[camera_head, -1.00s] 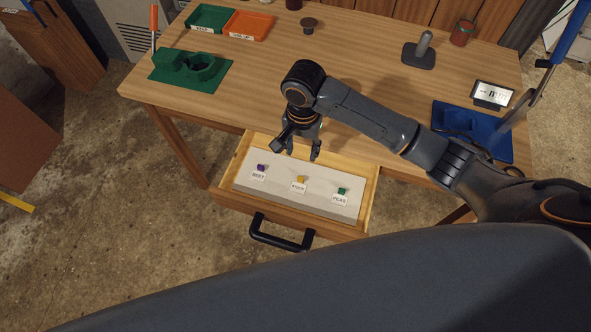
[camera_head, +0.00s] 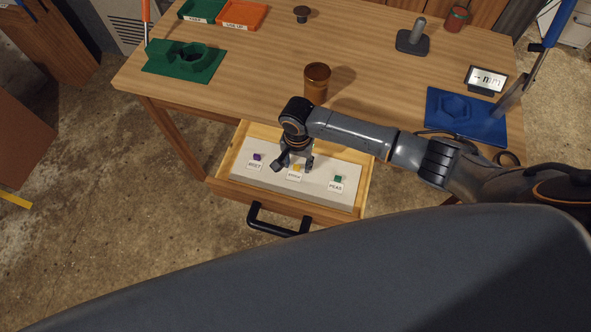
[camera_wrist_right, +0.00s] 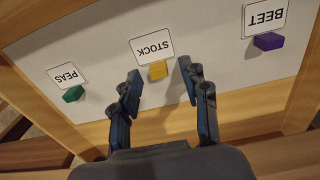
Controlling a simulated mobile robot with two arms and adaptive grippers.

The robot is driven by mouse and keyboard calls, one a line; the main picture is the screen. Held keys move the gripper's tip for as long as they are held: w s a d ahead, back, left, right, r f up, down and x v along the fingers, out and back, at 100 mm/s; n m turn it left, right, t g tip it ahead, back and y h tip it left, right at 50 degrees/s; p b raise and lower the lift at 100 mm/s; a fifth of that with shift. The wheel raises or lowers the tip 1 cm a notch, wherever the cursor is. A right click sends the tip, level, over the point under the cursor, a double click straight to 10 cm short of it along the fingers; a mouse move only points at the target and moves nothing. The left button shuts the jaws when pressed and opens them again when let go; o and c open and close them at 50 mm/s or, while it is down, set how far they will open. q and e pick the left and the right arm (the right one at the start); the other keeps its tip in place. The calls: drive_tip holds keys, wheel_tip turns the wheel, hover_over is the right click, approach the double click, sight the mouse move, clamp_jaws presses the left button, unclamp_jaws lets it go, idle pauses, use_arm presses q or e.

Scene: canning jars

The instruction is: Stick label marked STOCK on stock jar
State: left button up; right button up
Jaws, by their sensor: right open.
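The STOCK label (camera_wrist_right: 152,48) has a yellow tab (camera_wrist_right: 158,70) and lies on the pale insert in the open drawer. In the head view the yellow tab (camera_head: 297,167) is in the middle of the row, partly beside my gripper. My right gripper (camera_head: 294,166) is open and empty above the drawer. In the right wrist view its fingers (camera_wrist_right: 158,75) stand on either side of the yellow tab, apart from it. A brown jar (camera_head: 317,82) stands on the table behind my wrist; whether it is the stock jar I cannot tell. My left gripper is not in view.
The BEET label (camera_wrist_right: 264,20) with a purple tab and the PEAS label (camera_wrist_right: 66,76) with a green tab flank the STOCK label. The drawer's wooden walls (camera_head: 366,185) enclose the insert. A green fixture (camera_head: 205,62) and a blue fixture (camera_head: 470,122) stand on the table.

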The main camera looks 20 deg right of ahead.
drive_tip(key=c, duration=0.8)
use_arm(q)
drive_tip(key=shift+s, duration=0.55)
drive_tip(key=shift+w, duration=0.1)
use_arm(e)
drive_tip(key=shift+r, duration=0.1)
